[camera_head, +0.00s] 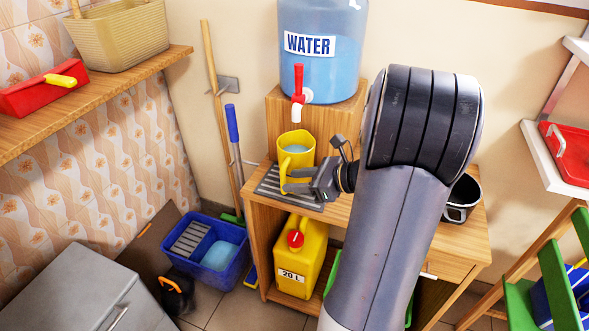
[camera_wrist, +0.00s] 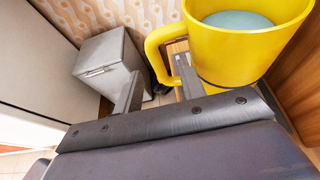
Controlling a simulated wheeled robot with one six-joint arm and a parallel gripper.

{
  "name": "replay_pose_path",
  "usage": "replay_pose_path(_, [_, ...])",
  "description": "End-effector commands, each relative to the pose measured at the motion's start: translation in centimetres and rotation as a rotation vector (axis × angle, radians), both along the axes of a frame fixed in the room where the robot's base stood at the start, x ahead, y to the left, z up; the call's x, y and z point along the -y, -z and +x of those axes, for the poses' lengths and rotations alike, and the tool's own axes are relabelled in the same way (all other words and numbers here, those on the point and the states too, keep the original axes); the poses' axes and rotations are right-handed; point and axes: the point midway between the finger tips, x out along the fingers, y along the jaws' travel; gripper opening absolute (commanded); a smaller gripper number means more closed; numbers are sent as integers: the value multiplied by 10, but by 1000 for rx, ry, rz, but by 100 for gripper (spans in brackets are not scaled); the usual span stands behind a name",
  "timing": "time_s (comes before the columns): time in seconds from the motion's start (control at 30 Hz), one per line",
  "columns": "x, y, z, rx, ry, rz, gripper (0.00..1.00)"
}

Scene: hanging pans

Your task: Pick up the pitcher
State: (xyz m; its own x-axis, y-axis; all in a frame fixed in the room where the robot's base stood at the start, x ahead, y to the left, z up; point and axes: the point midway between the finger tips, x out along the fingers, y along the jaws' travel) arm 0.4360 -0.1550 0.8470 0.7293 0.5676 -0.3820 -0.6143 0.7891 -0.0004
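The yellow pitcher (camera_head: 297,150) stands upright on a grey slatted drip tray (camera_head: 268,183) below the water dispenser's tap. It holds pale blue liquid. In the wrist view the pitcher (camera_wrist: 240,55) fills the upper right, with its handle (camera_wrist: 153,52) on its left side. My gripper (camera_head: 291,180) is at the handle, low on the pitcher's front. In the wrist view its fingers (camera_wrist: 158,84) are spread, one left of the handle and one between handle and body. I cannot tell whether either finger touches the handle.
A blue water dispenser (camera_head: 322,70) with a red-and-white tap (camera_head: 298,90) stands on a wooden box behind the pitcher. A dark metal pot (camera_head: 461,198) is on the table's right. A yellow jerrycan (camera_head: 300,262) sits below. A blue bucket (camera_head: 236,235) stands left.

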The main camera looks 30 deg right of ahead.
Motion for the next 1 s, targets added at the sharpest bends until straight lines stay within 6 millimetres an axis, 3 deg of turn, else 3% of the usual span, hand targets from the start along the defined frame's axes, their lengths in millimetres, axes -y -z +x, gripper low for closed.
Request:
replay_pose_path(0.23, [-22, 13, 24, -1, -4, 1, 38])
replay_pose_path(0.57, [-25, 15, 29, -1, -2, 0, 38])
replay_pose_path(1.0, [-25, 14, 29, 0, -2, 1, 2])
